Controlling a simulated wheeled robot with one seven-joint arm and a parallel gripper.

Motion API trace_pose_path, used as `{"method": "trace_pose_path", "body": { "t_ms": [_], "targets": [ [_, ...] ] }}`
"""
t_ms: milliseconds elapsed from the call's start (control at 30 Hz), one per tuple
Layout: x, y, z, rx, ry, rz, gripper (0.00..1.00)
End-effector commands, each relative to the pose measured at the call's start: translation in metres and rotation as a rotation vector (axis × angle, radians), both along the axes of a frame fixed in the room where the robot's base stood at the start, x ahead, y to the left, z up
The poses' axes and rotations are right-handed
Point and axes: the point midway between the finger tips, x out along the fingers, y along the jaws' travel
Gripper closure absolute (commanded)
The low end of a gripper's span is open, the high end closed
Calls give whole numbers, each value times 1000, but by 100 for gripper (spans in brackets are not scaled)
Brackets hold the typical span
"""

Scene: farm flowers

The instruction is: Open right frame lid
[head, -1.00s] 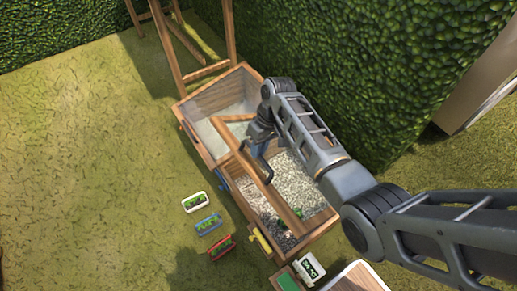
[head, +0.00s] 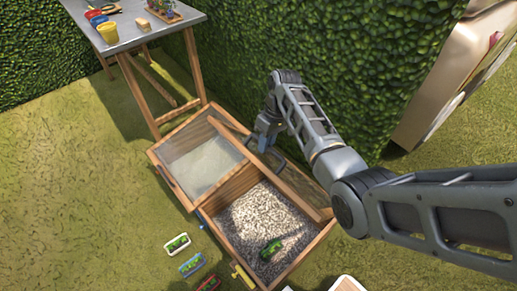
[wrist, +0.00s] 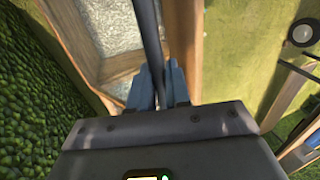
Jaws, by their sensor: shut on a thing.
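The right frame lid (head: 299,188), a wood-edged pane, stands tilted up over the hedge side of the right frame (head: 296,262). That frame is open, and pale gravel and a small green thing (head: 270,248) show inside. My gripper (head: 266,142) is at the lid's raised edge, shut on its dark handle (head: 279,160). In the wrist view the handle (wrist: 150,40) runs between the blue fingers of my gripper (wrist: 158,82). The left frame lid (head: 203,165) lies closed beside it. My arm hides part of the right lid.
A tall hedge (head: 350,60) stands close behind the frames. A metal-topped table (head: 150,38) with pots stands at the upper left. Small white (head: 177,244), blue (head: 192,264) and red (head: 208,284) planters sit on the grass in front. The grass at left is clear.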

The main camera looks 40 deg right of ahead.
Motion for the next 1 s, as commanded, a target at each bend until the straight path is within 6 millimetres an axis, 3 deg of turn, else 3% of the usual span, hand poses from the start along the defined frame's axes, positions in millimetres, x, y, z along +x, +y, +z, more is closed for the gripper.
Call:
{"method": "trace_pose_path", "body": {
  "t_ms": [33,467,500,733,1000],
  "targets": [
    [-10,-8,-11,-7,21,-14,100],
    [-10,-11,-11,-7,21,-14,100],
    [-10,-11,-11,-8,21,-15,80],
    [-10,-10,-10,-7,25,-12,58],
    [-8,-9,-7,-7,22,-8,58]
  ]
}}
